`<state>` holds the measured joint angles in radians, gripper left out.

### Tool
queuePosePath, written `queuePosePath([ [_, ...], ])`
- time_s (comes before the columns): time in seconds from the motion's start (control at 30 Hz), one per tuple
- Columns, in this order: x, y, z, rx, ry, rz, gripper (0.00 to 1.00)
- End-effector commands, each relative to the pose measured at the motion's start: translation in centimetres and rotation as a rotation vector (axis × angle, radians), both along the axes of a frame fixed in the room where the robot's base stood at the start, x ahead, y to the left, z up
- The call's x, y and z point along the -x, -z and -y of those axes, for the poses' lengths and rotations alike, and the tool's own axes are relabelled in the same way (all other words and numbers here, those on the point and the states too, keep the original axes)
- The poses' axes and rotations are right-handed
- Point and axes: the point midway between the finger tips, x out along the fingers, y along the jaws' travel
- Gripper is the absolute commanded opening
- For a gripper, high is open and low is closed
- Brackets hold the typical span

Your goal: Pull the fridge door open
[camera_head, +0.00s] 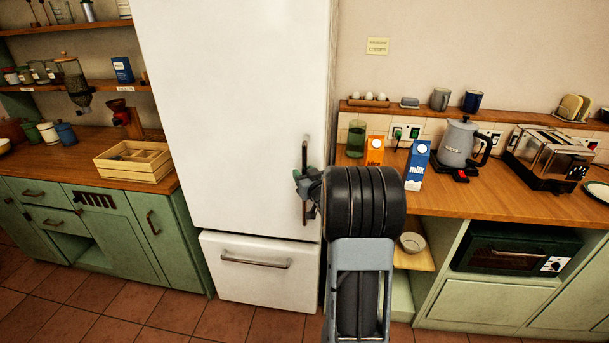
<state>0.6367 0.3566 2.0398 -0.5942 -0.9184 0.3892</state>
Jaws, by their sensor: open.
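The white fridge door (235,110) stands shut in the middle of the view. Its dark vertical handle (305,155) is near the door's right edge. My gripper (303,188) is at the lower half of this handle, and its jaws are open. My arm hides part of the gripper, so I cannot tell whether the fingers stand around the handle or beside it. Below the door is a white lower drawer (265,285) with its own horizontal handle (255,263), also shut.
A wooden counter (480,200) on the right holds a milk carton (417,165), an orange carton (374,151), a kettle (458,143) and a toaster (548,158). Green cabinets (120,225) with a wooden box (133,162) stand on the left. Tiled floor (130,310) lies clear in front.

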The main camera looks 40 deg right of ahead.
Motion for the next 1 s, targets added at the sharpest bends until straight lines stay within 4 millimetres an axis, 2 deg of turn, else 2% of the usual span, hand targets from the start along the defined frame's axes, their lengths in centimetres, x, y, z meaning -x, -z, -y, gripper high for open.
queuePosePath([
  [0.03,0.0,0.0,0.0,0.0,0.0,0.0,0.43],
  [0.5,0.0,0.0,0.0,0.0,0.0,0.0,0.0],
  [0.83,0.0,0.0,-0.1,0.0,0.001,0.0,0.0],
  [1.0,0.0,0.3,-1.5,0.0,0.009,0.0,0.0],
])
